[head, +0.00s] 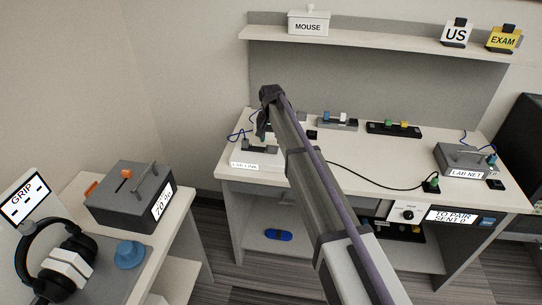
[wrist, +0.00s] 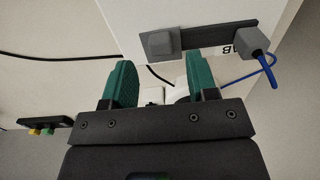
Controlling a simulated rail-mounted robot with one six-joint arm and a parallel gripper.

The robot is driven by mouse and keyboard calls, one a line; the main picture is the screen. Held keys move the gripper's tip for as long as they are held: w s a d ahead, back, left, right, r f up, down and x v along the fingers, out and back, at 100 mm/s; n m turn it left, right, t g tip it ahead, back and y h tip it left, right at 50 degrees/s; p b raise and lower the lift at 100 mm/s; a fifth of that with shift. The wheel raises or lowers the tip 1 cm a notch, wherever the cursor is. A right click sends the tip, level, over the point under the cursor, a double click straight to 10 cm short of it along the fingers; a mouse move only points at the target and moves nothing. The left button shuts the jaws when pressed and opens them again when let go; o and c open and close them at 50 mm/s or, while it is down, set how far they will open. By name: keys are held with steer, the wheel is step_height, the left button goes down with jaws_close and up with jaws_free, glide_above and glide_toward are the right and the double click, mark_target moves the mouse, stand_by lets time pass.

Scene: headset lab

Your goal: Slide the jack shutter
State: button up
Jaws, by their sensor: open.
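In the wrist view a dark strip (wrist: 205,41) sits on a white unit (wrist: 135,18). A grey square block (wrist: 160,45), which looks like the jack shutter, is at the strip's left end. A grey plug (wrist: 256,39) with a blue cable is at its right end. My gripper (wrist: 160,72) is open and empty, its two green fingers apart, with the block beyond the gap between them. In the head view the unit labelled LAB LINK (head: 244,166) is at the desk's left end, partly hidden by my arm.
The desk (head: 345,160) also holds coloured-button strips (head: 394,129) at the back and a LAB NET unit (head: 465,158) at right. A black cable (head: 372,184) crosses it. A shelf (head: 385,40) runs above. A side table at left holds a grey box (head: 130,196) and headphones.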

mark_target(271, 147)
step_height(271, 147, down, 5)
steer(key=b, duration=0.2)
steer(key=shift+w+r+b, duration=0.1)
steer(key=shift+r+b, duration=0.05)
steer(key=shift+b, duration=0.2)
steer(key=shift+r, duration=0.15)
steer(key=shift+c, duration=0.2)
jaws_close()
